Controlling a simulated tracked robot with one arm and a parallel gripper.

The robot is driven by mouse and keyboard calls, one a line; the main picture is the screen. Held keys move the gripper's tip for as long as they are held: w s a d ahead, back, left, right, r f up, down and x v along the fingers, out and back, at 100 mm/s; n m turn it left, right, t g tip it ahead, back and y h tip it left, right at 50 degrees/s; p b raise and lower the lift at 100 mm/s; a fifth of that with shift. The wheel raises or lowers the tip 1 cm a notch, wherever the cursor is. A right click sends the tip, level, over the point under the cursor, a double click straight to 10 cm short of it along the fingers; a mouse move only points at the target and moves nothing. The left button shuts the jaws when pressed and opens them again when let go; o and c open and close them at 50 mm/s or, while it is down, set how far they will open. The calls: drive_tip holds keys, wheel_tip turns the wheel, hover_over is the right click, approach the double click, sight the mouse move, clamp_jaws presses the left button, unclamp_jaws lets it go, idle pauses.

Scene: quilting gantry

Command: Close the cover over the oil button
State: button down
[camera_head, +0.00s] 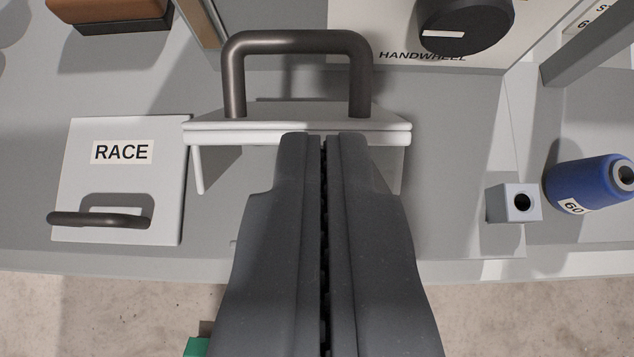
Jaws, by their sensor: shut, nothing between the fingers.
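A white cover (205,130) with a dark bar handle (298,42) stands in the upper middle of the head view. It shows nearly edge-on, tilted up off the grey surface, with thin side walls below its edge. No label shows on it, so I cannot confirm from lettering that it is the oil cover. My gripper (323,140) is shut and empty, its fingertips overlapping the near edge of the cover in the picture. I cannot tell whether they touch it. No oil button shows; the area under the cover is partly hidden by my gripper.
A flat white cover labelled RACE (85,175) with a dark handle lies at left. A black knob (466,25) marked HANDWHEEL is at upper right. A small grey block (513,203) with a hole and a blue spool (588,184) are at right. The panel's front edge runs below.

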sight(321, 119)
drive_tip(key=shift+x, duration=2.9)
drive_tip(key=shift+d, duration=0.3)
drive_tip(key=shift+a+f+b, duration=0.1)
drive_tip(key=shift+a+b, duration=0.25)
drive_tip(key=shift+b, duration=0.35)
drive_tip(key=shift+f+b, duration=0.1)
drive_tip(key=shift+b, duration=0.35)
drive_tip(key=shift+s+b, duration=0.2)
drive_tip(key=shift+b, duration=0.1)
drive_tip(key=shift+s+t+b, duration=0.1)
drive_tip(key=shift+t+b, duration=0.2)
drive_tip(key=shift+b, duration=0.15)
